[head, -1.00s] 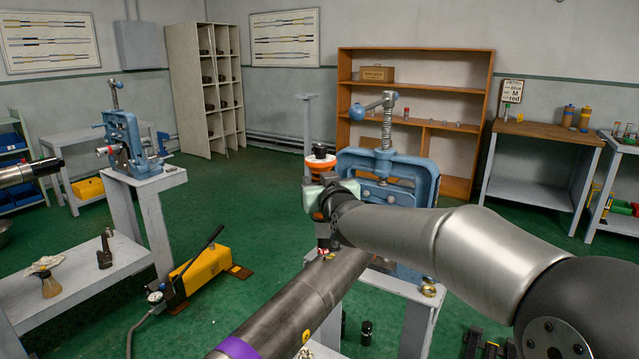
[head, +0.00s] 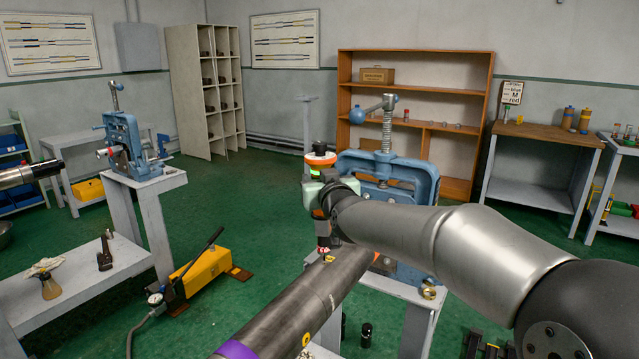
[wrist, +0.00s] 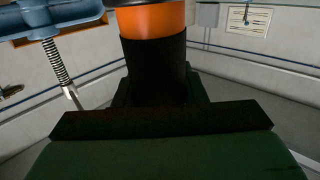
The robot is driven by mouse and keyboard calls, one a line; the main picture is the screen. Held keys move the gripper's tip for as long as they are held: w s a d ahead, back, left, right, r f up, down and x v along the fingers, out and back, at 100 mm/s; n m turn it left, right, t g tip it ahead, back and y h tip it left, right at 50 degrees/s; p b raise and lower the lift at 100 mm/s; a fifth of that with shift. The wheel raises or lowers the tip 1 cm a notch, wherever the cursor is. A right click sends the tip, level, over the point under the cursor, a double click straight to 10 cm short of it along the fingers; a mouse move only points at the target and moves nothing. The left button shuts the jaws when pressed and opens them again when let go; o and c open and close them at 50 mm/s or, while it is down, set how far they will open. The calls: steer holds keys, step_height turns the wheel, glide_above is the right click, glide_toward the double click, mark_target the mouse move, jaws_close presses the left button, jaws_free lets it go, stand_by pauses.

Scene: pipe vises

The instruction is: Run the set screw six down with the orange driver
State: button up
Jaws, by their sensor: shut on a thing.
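The orange driver (head: 321,158) stands roughly upright, with a black cap on top and a small green light below its orange band. My gripper (head: 318,195) is shut around its body. In the wrist view, the driver (wrist: 153,20) shows an orange part above a black sleeve, with dark gripper parts close around it. Its lower end meets or hovers just over the top of the dark steel pipe (head: 290,308), near small red and yellow marks. I cannot make out set screw six; the driver's tip and my gripper hide that spot.
A blue pipe vise (head: 415,178) on a pale stand is right behind my arm. Another blue vise (head: 122,135) stands at the left, with a yellow hydraulic pump (head: 200,273) on the green floor.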

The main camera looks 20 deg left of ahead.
steer(key=shift+r+p, duration=0.8)
steer(key=shift+r, duration=1.2)
